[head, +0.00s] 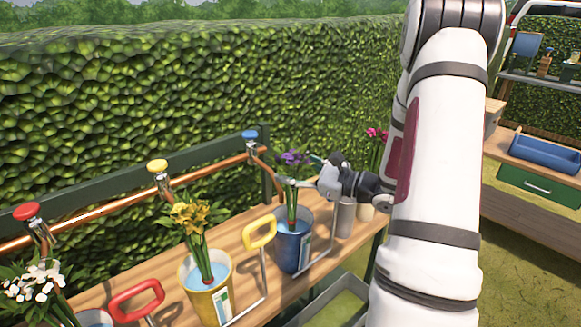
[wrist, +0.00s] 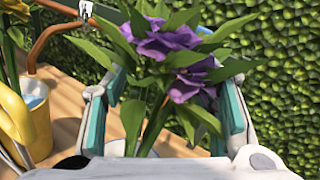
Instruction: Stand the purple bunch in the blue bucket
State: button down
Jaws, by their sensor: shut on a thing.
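The purple bunch (head: 293,160) has purple blooms, green leaves and green stems. It stands upright over the blue bucket (head: 289,250), and its stems reach down into the bucket's mouth. My gripper (head: 308,183) is shut on the bunch from the right, just below the blooms. In the wrist view the purple blooms (wrist: 183,44) and leaves fill the space between my teal-padded fingers (wrist: 173,112). The leaves partly hide the grip. I cannot tell whether the stem ends touch the bucket's bottom.
A yellow bucket (head: 206,300) with yellow flowers and white flowers (head: 38,282) stand to the left. Yellow (head: 260,233) and red (head: 137,298) handles rise between buckets. A copper pipe with taps (head: 157,166) runs behind. Grey pots (head: 345,218) stand close on the right.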

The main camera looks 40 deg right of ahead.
jog(key=shift+f, duration=0.1)
jog(key=c, duration=0.6)
grip_release()
jog(key=shift+s, duration=0.1)
jog(key=v, duration=1.2)
